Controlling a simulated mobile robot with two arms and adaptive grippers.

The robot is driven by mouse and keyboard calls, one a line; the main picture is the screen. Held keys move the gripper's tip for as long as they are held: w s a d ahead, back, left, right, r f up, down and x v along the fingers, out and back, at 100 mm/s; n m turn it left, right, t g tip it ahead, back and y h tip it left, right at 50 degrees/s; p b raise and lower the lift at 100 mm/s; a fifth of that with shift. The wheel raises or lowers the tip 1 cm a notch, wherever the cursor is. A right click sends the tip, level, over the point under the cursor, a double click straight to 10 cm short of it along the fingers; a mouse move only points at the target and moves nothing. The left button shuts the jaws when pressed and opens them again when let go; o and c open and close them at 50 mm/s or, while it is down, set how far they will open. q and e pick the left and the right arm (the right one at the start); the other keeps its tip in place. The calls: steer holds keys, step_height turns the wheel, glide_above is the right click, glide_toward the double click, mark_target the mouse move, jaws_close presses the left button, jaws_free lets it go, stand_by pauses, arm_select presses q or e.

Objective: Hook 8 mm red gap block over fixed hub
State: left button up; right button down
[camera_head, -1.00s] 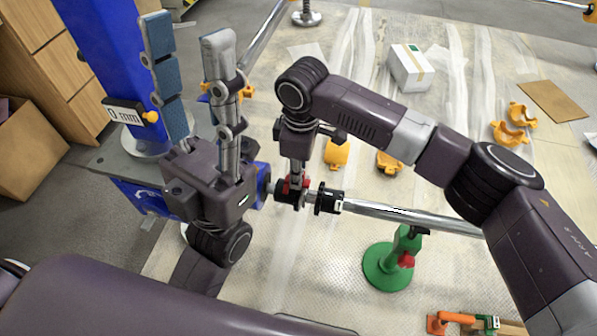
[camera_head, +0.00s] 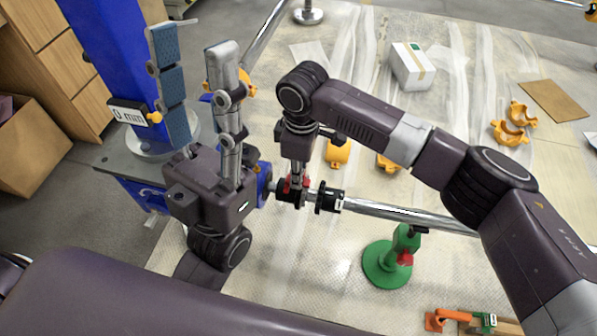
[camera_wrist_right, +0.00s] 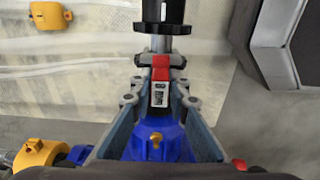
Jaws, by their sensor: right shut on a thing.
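The red gap block (camera_wrist_right: 161,68) is at my right gripper's fingertips in the right wrist view, with a white label on its near side. In the head view the red block (camera_head: 290,186) is mostly hidden under the wrist. My right gripper (camera_wrist_right: 159,99) is shut on it, pointing down at the shaft. The block lies over or against a dark hub (camera_head: 290,196) on the steel shaft; full seating cannot be told. A second black hub (camera_head: 328,199) sits further right along the shaft. My left gripper (camera_head: 198,85) is open and empty, fingers upward, left of the shaft.
A blue column (camera_head: 112,50) with a "0 mm" display (camera_head: 128,114) stands behind my left gripper. A green stand (camera_head: 385,264) is below the shaft (camera_head: 410,214). Yellow clamps (camera_head: 508,132), a white box (camera_head: 412,65) and a brown sheet (camera_head: 553,100) lie on the floor.

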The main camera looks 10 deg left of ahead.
steer(key=shift+f, duration=0.1)
stand_by(0.3)
steer(key=c, duration=1.8)
jaws_free()
steer(key=shift+o, duration=0.2)
step_height(320, 180, up, 12)
steer(key=shift+d, duration=0.2)
steer(key=shift+s+f, duration=0.1)
steer(key=shift+s, duration=0.05)
